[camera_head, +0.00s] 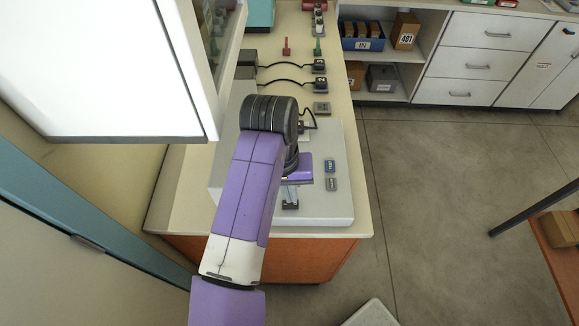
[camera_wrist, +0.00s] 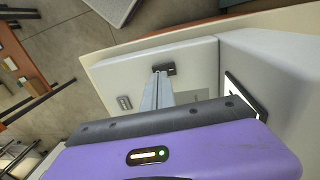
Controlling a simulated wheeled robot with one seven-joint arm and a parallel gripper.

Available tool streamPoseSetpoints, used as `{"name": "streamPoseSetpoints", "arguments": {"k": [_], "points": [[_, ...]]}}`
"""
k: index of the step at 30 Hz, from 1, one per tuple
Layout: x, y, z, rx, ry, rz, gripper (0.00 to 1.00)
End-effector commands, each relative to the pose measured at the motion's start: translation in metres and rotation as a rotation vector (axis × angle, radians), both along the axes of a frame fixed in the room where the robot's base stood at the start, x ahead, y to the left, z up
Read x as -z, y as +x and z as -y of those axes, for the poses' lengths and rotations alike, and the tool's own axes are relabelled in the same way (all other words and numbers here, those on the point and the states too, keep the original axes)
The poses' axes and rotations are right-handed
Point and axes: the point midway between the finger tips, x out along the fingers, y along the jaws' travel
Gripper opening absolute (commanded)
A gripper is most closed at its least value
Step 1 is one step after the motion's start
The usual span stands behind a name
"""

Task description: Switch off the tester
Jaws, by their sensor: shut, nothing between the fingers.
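The tester appears to be the large pale grey unit (camera_head: 325,208) at the near end of the counter. In the wrist view its pale top (camera_wrist: 200,60) lies below my gripper, and a dark-framed panel (camera_wrist: 245,95) shows on its upright face. A small dark switch-like part (camera_wrist: 168,68) sits on the top, and it also shows in the head view (camera_head: 290,206). My gripper (camera_wrist: 159,76) is shut and empty, its fingertips at or just over that dark part. I cannot tell whether they touch. The switch's position is not readable.
Cabled dark boxes (camera_head: 319,83) and red and green pieces (camera_head: 287,47) stand further back on the counter. A white cabinet (camera_head: 130,70) overhangs at left.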

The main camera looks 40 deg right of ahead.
Motion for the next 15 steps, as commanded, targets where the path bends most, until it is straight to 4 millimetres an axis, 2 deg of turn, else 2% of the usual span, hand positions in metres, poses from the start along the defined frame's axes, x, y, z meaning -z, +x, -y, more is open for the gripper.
{"name": "streamPoseSetpoints", "arguments": {"k": [1, 4, 9, 15], "points": [[-0.016, 0.003, 0.004, 0.004, -0.003, -0.001, 0.00], [-0.027, 0.007, 0.005, 0.006, -0.006, 0.003, 0.00], [-0.065, 0.009, 0.002, 0.006, -0.005, 0.004, 0.00], [-0.099, 0.010, 0.000, 0.005, -0.005, 0.003, 0.00]]}}
